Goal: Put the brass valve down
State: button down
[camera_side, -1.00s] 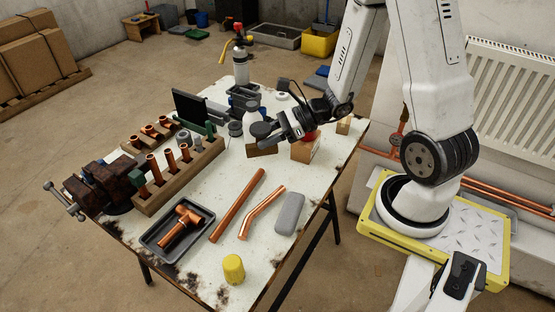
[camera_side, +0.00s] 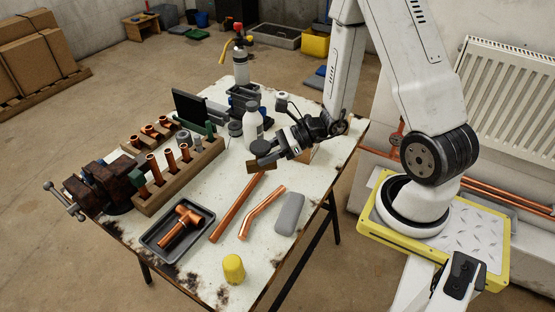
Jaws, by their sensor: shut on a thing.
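My gripper (camera_side: 263,157) is over the middle of the white worktable (camera_side: 222,200), shut on a small brownish-gold, blocky piece. I take this piece to be the brass valve (camera_side: 262,167), though its shape is too small to read clearly. In the picture it sits just beyond the far end of the straight copper pipe (camera_side: 237,206). I cannot tell whether it touches the table or hangs just above it. The gripper's fingers hide its upper part.
A bent copper pipe (camera_side: 262,213), a grey block (camera_side: 290,213) and a yellow cup-like piece (camera_side: 233,268) lie nearer the camera. A grey tray (camera_side: 153,240) holds a copper tee. A pipe rack (camera_side: 180,175) stands left, a white bottle (camera_side: 252,124) behind. A wooden block is mostly hidden behind my gripper.

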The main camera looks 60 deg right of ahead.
jog(key=w+f, duration=0.2)
jog(key=w, duration=0.2)
jog(key=w+f, duration=0.3)
jog(key=w, duration=0.1)
jog(key=w+f, duration=0.3)
jog(key=w, duration=0.1)
jog(key=shift+w+d+f, duration=0.15)
jog(key=shift+w+d, duration=0.1)
jog(key=shift+w+f, duration=0.4)
jog(key=shift+w+f, duration=0.3)
jog(key=shift+f, duration=1.55)
jog(key=shift+f, duration=0.1)
jog(key=shift+c, duration=1.5)
grip_release()
jog(key=shift+s, duration=0.1)
